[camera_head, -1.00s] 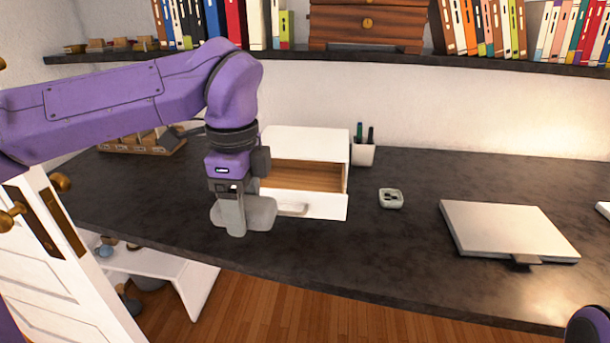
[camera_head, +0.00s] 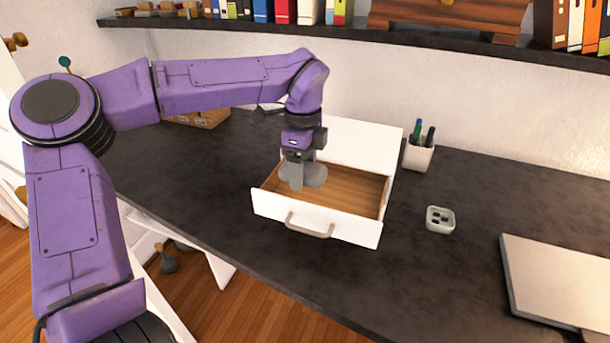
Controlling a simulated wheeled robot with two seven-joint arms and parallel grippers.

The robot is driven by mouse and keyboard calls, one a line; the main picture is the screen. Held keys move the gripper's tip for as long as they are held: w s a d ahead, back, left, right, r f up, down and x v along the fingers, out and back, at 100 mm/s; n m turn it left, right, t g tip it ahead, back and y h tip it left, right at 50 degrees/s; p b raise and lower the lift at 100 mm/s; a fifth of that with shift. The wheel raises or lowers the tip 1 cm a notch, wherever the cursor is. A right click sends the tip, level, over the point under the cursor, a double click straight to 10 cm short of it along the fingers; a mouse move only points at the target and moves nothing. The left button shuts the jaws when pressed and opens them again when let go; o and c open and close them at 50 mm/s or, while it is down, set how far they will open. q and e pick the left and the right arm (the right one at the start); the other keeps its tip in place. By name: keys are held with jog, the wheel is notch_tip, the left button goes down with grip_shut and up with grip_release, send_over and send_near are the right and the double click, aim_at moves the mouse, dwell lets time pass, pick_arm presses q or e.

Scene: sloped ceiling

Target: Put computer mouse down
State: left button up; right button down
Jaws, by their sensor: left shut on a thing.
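My left gripper (camera_head: 296,184) is shut on a smooth grey object, which looks like the computer mouse (camera_head: 317,176). The fingers partly hide it. They are over the open drawer (camera_head: 345,184) of a small white box, which has a wooden inside and a metal handle on its front. The held object is inside the drawer's outline; I cannot tell if it touches the drawer floor. My right gripper is not in view.
The white drawer box (camera_head: 362,142) stands on a dark desk (camera_head: 420,290). A white pen cup (camera_head: 418,155), a small pale case (camera_head: 440,219) and a closed silver laptop (camera_head: 560,285) are to its right. A dark shelf with books (camera_head: 285,10) runs above.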

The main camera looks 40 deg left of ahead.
aim_at(301, 194)
pick_arm(q)
jog(key=f, duration=0.2)
jog(key=w+a+f, duration=0.1)
jog(key=f, duration=0.1)
jog(key=w+a+f+p, duration=0.1)
jog(key=f, duration=0.2)
jog(key=shift+w+a+f, duration=0.1)
jog(key=shift+w, duration=0.15)
jog(key=shift+s, duration=0.1)
jog(key=shift+f+b, duration=0.1)
jog(key=shift+b, duration=0.2)
jog(key=o, duration=0.8)
notch_tip(301, 194, up, 12)
jog(key=shift+r, duration=0.2)
